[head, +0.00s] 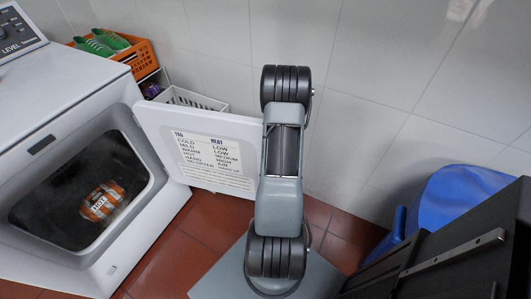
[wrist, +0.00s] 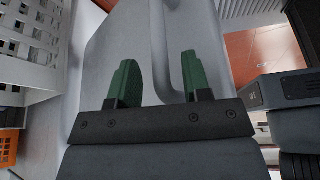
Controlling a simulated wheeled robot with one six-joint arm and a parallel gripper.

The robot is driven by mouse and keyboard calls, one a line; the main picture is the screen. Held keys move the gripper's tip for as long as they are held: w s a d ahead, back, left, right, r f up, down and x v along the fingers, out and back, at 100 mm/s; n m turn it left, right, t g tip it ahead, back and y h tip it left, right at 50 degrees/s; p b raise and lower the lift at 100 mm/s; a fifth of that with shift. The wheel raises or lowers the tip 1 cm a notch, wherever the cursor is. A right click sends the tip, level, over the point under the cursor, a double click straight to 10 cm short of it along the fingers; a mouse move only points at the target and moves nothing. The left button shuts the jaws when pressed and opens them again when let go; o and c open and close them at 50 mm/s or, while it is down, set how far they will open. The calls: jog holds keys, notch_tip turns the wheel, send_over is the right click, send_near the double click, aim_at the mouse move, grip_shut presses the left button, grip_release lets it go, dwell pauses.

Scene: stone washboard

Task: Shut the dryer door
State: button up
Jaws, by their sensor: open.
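The white dryer (head: 70,130) stands at the left in the head view, its dark drum opening uncovered. Its door (head: 218,180) hangs wide open to the right of the opening, with a printed heat label on the face I see. My upright arm covers the door's right part. My gripper is hidden in the head view. In the wrist view, my gripper (wrist: 158,82) has its two green fingers apart, with nothing seen between them. A pale grey panel, apparently the door (wrist: 105,50), fills the view behind the fingers, with a curved raised edge. I cannot tell whether they touch it.
An orange crate (head: 142,59) with green shoes and a white basket (head: 190,98) stand by the tiled wall; the basket (wrist: 32,50) is also in the wrist view. An orange-and-white item (head: 102,202) lies in the drum. A blue bin (head: 450,205) stands right.

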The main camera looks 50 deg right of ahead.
jog(key=shift+x, duration=1.1)
grip_shut()
